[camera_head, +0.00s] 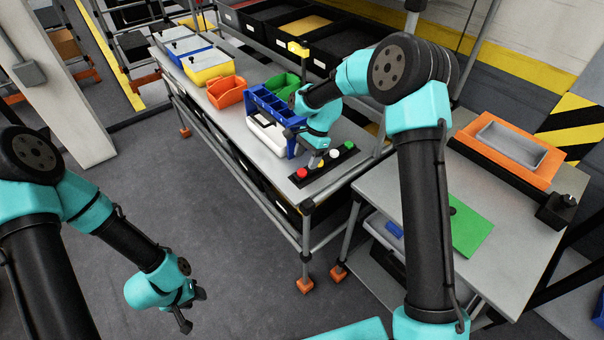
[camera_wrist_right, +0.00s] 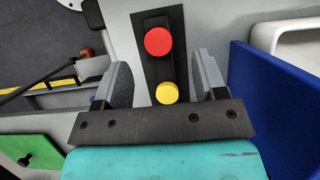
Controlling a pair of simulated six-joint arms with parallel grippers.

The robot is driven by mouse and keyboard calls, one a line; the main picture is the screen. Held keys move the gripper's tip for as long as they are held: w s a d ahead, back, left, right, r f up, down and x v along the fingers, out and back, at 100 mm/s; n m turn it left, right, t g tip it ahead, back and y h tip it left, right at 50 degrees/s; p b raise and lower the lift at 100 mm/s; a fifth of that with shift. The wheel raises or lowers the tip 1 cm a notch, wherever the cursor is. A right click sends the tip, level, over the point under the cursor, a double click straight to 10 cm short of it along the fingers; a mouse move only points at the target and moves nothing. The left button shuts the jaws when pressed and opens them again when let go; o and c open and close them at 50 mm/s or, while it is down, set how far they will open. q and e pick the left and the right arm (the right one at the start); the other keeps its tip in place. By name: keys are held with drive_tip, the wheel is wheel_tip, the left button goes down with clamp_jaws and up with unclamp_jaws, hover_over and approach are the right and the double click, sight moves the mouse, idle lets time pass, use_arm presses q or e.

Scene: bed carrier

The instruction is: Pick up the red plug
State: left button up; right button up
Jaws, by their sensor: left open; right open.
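The red plug (camera_head: 302,172) is round and stands at the near end of a black strip (camera_head: 322,174) on the grey bench. It also shows in the right wrist view (camera_wrist_right: 158,41), just beyond my fingertips. My right gripper (camera_head: 315,161) is over the strip, open and empty, beside the red plug. In the wrist view a yellow plug (camera_wrist_right: 167,92) appears between its two fingers (camera_wrist_right: 162,72); height above the plugs is hard to tell. My left gripper (camera_head: 187,323) is open and empty, hanging low over the floor, far from the bench.
A white plug (camera_head: 334,154) and a green plug (camera_head: 349,145) stand further along the strip. A blue divided bin (camera_head: 275,104) is close beside my right gripper; its blue wall (camera_wrist_right: 270,100) fills the wrist view's right. Orange (camera_head: 226,92) and yellow bins stand further back.

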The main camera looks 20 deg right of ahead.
sight(302, 171)
drive_tip(key=shift+x, duration=2.6)
drive_tip(key=shift+s+d, duration=0.1)
drive_tip(key=c, duration=1)
drive_tip(key=shift+r, duration=0.55)
wheel_tip(302, 171, up, 3)
drive_tip(key=shift+s+f, duration=0.1)
drive_tip(key=shift+f, duration=0.1)
drive_tip(key=s+a, duration=0.2)
drive_tip(key=s, duration=0.5)
drive_tip(key=s+a+r, duration=0.1)
drive_tip(key=s+a, duration=0.1)
drive_tip(key=s, duration=0.6)
drive_tip(key=shift+a+r, duration=0.15)
drive_tip(key=shift+a, duration=0.1)
